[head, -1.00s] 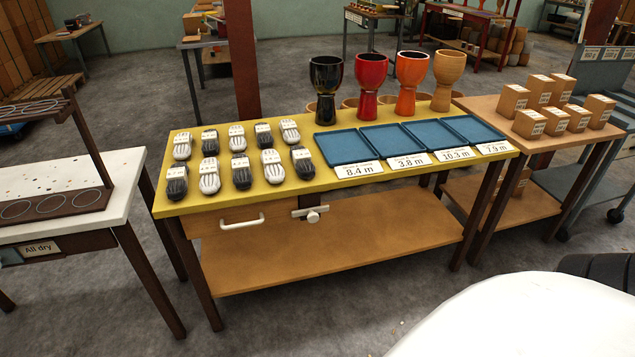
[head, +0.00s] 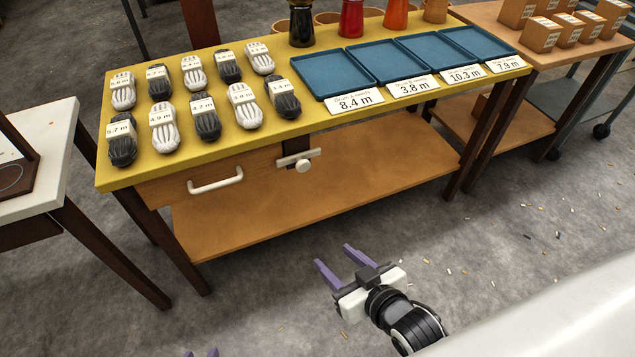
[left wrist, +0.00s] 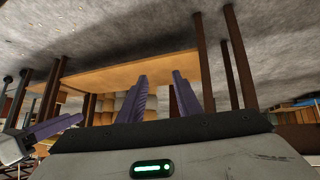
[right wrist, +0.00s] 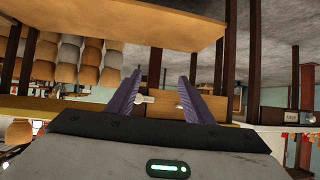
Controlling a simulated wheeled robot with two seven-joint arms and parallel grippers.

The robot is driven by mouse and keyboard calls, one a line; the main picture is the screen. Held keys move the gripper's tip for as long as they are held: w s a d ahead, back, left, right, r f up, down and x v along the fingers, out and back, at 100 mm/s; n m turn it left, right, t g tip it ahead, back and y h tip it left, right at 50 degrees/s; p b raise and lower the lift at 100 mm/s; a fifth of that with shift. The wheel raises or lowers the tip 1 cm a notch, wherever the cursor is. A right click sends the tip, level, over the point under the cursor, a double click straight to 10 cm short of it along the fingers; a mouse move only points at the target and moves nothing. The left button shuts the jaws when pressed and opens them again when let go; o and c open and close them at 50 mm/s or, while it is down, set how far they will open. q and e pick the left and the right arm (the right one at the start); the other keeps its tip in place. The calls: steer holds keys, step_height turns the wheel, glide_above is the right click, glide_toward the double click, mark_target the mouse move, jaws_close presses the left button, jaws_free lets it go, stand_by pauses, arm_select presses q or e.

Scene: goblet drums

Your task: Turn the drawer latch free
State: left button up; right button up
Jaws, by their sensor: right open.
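The drawer latch is a pale bar with a round white knob (head: 303,166), lying roughly level across a dark strip at the drawer's right end. The wooden drawer (head: 250,170) sits shut under the yellow tabletop and has a white handle (head: 216,181). My right gripper (head: 333,259) is open and empty, in front of and below the latch, clear of the table. The latch (right wrist: 145,99) shows between its fingers in the right wrist view. My left gripper (head: 201,353) shows only its fingertips at the bottom edge; its fingers (left wrist: 160,76) are apart and empty.
The yellow table (head: 180,174) holds labelled rope bundles (head: 205,118), blue trays (head: 330,75) and goblet drums. A lower shelf (head: 330,190) spans its legs. A white-topped table (head: 45,140) stands left. The floor in front is open.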

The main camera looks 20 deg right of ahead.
steer(key=w+d+f+t+b, duration=0.1)
steer(key=w+t+b, duration=0.2)
steer(key=w+b, duration=0.35)
steer(key=m+t+h+b, duration=0.1)
steer(key=t+b, duration=0.2)
steer(key=b, duration=0.3)
glide_toward(304, 167)
steer(key=w+b, duration=0.1)
steer(key=w, duration=0.2)
steer(key=w+b, duration=0.1)
steer(key=w, duration=0.2)
steer(key=shift+w+a+f, duration=0.15)
steer(key=shift+w+a, duration=0.1)
arm_select(q)
steer(key=w+d+f+m+g+h, duration=0.1)
steer(key=d+f, duration=0.3)
steer(key=f, duration=0.6)
steer(key=shift+d+h, duration=0.25)
steer(key=shift+h, duration=0.05)
arm_select(e)
steer(key=shift+w, duration=0.7)
arm_select(q)
steer(key=shift+f, duration=0.1)
arm_select(e)
steer(key=c, duration=1)
